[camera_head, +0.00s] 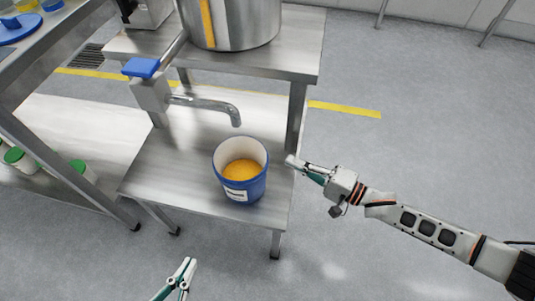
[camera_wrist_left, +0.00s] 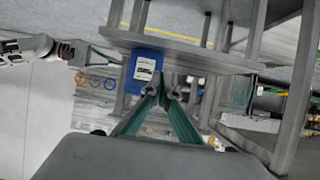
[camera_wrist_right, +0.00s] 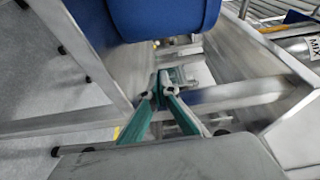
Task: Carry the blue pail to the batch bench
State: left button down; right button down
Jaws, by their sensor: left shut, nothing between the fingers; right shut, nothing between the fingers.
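The blue pail (camera_head: 258,187) stands upright on the low steel shelf below the spout, with a white label and orange-yellow contents. It shows at centre left in the left wrist view (camera_wrist_left: 142,82) and along the top in the right wrist view (camera_wrist_right: 165,18). My right gripper (camera_head: 290,160) is shut and empty, just right of the pail, apart from it in the head view. My left gripper (camera_head: 188,263) is shut and empty, in front of the shelf and below the pail in the picture. I cannot tell which surface is the batch bench.
The metal spout (camera_head: 215,104) with a blue-handled valve (camera_head: 141,68) hangs just behind the pail. A steel vessel (camera_head: 235,25) stands on the upper shelf. The floor at the right is open.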

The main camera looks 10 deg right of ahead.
aim_at(262, 159)
jog(key=shift+w+a, duration=0.3)
jog(key=b+x, duration=0.2)
jog(key=x, duration=0.6)
jog(key=shift+a+f, duration=0.1)
jog(key=shift+a, duration=0.4)
jog(key=shift+s+a, duration=0.25)
jog(key=shift+s, duration=0.75)
jog(key=shift+s+a+r, duration=0.2)
jog(key=shift+s, duration=0.4)
pick_arm(q)
jog(key=shift+w+d+r+n+t+h, duration=0.1)
jog(key=shift+d+r+n+t+h, duration=0.15)
jog(key=shift+d, duration=0.35)
jog(key=shift+w+d+r+n+t+h, duration=0.15)
jog(key=shift+d+r+n, duration=0.15)
jog(key=shift+d, duration=0.3)
